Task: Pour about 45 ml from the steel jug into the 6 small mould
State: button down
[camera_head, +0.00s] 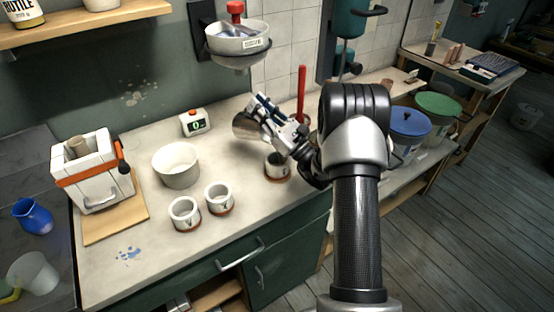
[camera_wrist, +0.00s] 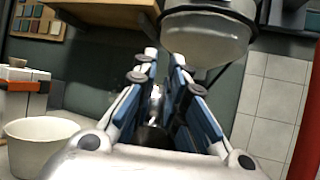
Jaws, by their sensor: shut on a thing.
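My gripper (camera_head: 270,110), with blue and silver fingers, is shut on the steel jug (camera_head: 244,127) over the counter. The jug is tilted, up and to the left of a small white mould (camera_head: 277,167) with a brown base. No stream of liquid can be made out. Two more small white moulds stand to the left, one at front left (camera_head: 185,214) and one beside it (camera_head: 219,199). Their dark marks are too small to read, so I cannot tell which is the 6. In the wrist view the fingers (camera_wrist: 163,75) flank a dark, mostly hidden shape.
A white bowl (camera_head: 176,168) stands behind the moulds, near a small timer (camera_head: 195,123). A white and orange box (camera_head: 88,172) is on a board at left. A wall-mounted basin (camera_head: 237,42) hangs above. A red upright rod (camera_head: 301,92) is close to my gripper.

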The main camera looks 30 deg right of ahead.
jog(key=shift+a+r+y, duration=0.1)
jog(key=shift+r+y, duration=0.05)
jog(key=shift+y, duration=0.15)
jog(key=shift+s+t, duration=0.1)
jog(key=shift+t, duration=0.2)
